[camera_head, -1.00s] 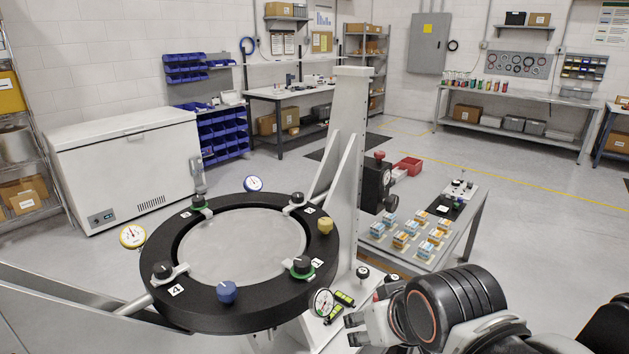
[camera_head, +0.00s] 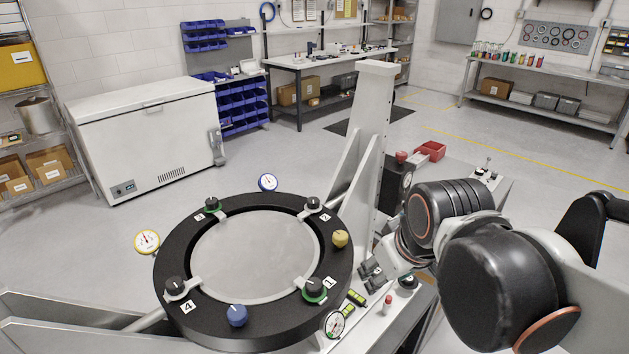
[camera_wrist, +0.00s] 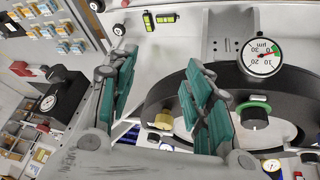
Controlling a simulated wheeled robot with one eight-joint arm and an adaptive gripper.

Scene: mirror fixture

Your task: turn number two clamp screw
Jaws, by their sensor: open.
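A black ring fixture (camera_head: 172,262) holds a round grey disc (camera_head: 255,255) under several numbered clamps. The number two clamp screw (camera_head: 313,204) is a black knob at the ring's far right, by the label 2. The number one screw (camera_head: 315,287), with a green collar, is nearer at the right; a green-collared black knob (camera_wrist: 255,118) shows in the wrist view. My gripper (camera_head: 373,272) is right of the ring, apart from the number two screw. In the wrist view my gripper (camera_wrist: 163,95) is open, its teal pads apart with nothing held. I cannot make out the number two screw there.
A grey upright post (camera_head: 372,110) stands behind the ring's right side. Yellow (camera_head: 340,239) and blue (camera_head: 237,315) knobs rise from the ring.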

